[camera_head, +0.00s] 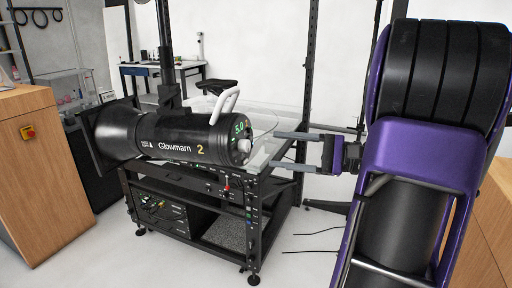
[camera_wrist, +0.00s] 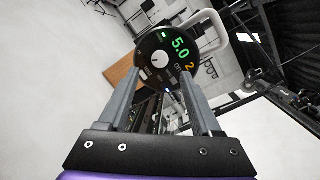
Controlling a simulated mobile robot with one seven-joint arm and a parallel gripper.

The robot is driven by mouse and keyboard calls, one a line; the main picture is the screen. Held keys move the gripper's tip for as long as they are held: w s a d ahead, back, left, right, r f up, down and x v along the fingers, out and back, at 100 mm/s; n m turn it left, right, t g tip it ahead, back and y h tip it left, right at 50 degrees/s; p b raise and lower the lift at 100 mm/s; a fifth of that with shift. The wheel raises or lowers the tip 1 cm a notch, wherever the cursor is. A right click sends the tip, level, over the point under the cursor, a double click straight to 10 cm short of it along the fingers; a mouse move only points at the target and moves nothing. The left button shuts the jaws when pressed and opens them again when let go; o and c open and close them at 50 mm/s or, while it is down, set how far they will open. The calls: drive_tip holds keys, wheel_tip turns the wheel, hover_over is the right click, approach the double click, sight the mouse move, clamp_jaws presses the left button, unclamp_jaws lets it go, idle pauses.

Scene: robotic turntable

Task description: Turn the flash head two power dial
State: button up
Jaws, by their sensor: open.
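The flash head two (camera_head: 175,135) is a black cylinder marked "Glowmarn 2", mounted on its side on a stand above a black rack. Its round rear panel (camera_wrist: 165,58) faces my gripper and shows a green "5.0" and a yellow "2". The power dial (camera_head: 243,145) is a pale knob on that panel; it also shows in the wrist view (camera_wrist: 159,60). My gripper (camera_head: 274,149) is open, with its two grey fingers pointing at the panel from the right. The fingertips (camera_wrist: 153,82) frame the lower panel in the wrist view, with nothing between them. They look a little apart from the dial.
A white handle (camera_head: 225,103) curves over the top of the flash head. A black rack (camera_head: 200,210) with a glass top stands below. A wooden cabinet (camera_head: 28,170) is at the left, and a desk (camera_head: 160,68) is at the back. Floor is clear in front.

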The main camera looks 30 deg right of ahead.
sight(249, 146)
drive_tip(key=x, duration=0.6)
drive_tip(key=shift+w+a, duration=0.15)
clamp_jaws()
